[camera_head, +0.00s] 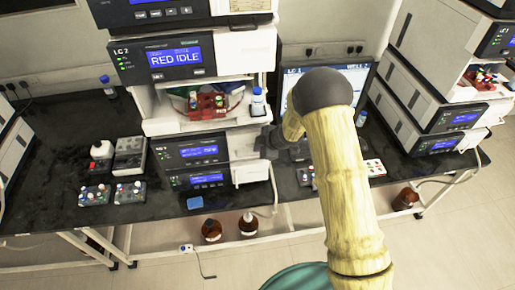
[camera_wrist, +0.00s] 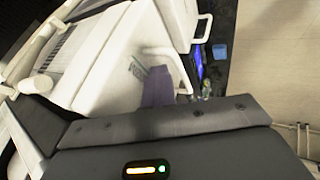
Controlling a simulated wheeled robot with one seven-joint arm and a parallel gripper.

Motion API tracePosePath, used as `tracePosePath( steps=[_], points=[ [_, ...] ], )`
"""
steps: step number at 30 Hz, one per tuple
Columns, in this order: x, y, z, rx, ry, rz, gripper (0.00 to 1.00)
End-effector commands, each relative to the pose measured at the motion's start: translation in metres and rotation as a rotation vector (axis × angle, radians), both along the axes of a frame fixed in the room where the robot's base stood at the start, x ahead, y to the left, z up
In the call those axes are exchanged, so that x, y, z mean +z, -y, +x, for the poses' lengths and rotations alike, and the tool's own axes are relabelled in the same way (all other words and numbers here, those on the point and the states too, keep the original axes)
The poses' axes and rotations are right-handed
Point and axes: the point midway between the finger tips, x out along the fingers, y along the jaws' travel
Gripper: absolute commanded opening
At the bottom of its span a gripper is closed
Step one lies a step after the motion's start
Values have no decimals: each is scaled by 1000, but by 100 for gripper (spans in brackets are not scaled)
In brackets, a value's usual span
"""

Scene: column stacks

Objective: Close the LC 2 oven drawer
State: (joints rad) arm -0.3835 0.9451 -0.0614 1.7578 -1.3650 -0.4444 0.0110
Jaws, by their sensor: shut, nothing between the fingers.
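The LC 2 stack (camera_head: 225,55) stands in the middle of the head view, with a "RED IDLE" display on its upper module. Below that is an open bay with a red rack (camera_head: 206,104). Lower down, a white drawer front with a handle (camera_head: 250,172) is on the stack's right side. My gripper (camera_head: 268,143) is at the stack's right side, above this handle, partly hidden by my arm. In the wrist view, the shut fingers (camera_wrist: 159,74) are close to a white loop handle (camera_wrist: 172,52); I cannot tell whether they touch. How far the oven drawer stands out is unclear.
A blue-capped bottle (camera_head: 258,102) stands at the bay's right edge. Vial racks (camera_head: 112,192) lie on the black bench at left. Brown bottles (camera_head: 248,226) stand below it. Another stack (camera_head: 430,100) is at right. A monitor (camera_head: 360,85) is behind my arm.

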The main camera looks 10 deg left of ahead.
Motion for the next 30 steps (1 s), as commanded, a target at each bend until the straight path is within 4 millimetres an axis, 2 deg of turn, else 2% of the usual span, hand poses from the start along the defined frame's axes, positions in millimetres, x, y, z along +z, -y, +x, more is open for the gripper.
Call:
tracePosePath(
  steps=[1,15,30],
  points=[
    [13,4,5,-8,12,4,0],
    [73,42,-19,1,4,0,0],
    [77,44,-24,11,1,-2,0]
  ],
)
